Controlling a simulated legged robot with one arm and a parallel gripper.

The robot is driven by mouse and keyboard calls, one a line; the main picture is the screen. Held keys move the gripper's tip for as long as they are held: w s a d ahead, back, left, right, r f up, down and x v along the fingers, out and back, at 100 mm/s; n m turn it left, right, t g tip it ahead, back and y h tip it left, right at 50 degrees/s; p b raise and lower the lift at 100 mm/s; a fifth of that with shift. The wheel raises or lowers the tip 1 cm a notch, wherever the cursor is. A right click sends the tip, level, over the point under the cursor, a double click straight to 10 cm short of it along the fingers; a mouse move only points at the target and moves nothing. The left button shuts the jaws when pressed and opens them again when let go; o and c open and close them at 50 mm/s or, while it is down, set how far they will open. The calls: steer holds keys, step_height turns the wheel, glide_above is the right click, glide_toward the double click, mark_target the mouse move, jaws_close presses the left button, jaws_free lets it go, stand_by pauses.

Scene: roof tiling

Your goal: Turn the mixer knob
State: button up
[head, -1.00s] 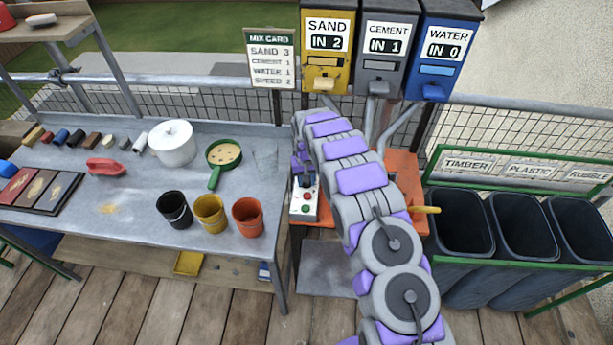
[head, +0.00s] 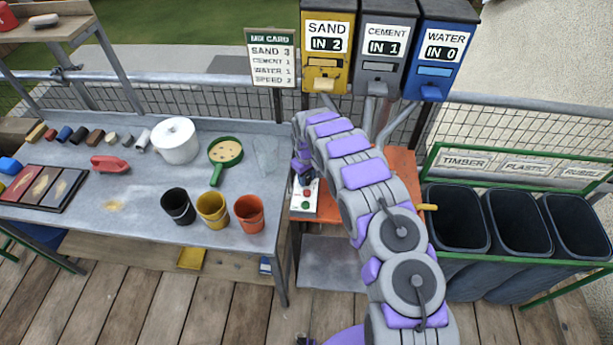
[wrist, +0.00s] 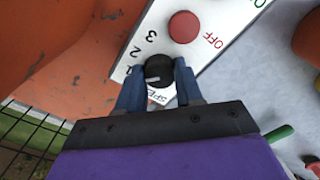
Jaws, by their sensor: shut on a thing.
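The mixer knob (wrist: 158,69) is a small black dial with a pale pointer line on a white control panel (wrist: 141,40). Numbers are printed around it, and part of the speed label shows below it. My gripper (wrist: 159,82) is shut on the knob, with a blue finger on each side. In the head view the control panel (head: 303,207) stands at the front left of the orange mixer stand, and my gripper (head: 304,179) is at its top, partly hidden by my arm.
A red OFF button (wrist: 184,27) sits beside the knob. Sand (head: 326,60), cement (head: 385,68) and water (head: 443,65) dispensers read IN 2, IN 1 and IN 0. A workbench (head: 135,205) with buckets is at left, dark bins (head: 460,235) at right.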

steer(key=shift+w+r, duration=0.1)
steer(key=shift+w, duration=0.05)
steer(key=o, duration=1)
steer(key=shift+o, duration=0.2)
step_height(320, 180, up, 17)
steer(key=p, duration=0.1)
steer(key=shift+r, duration=0.1)
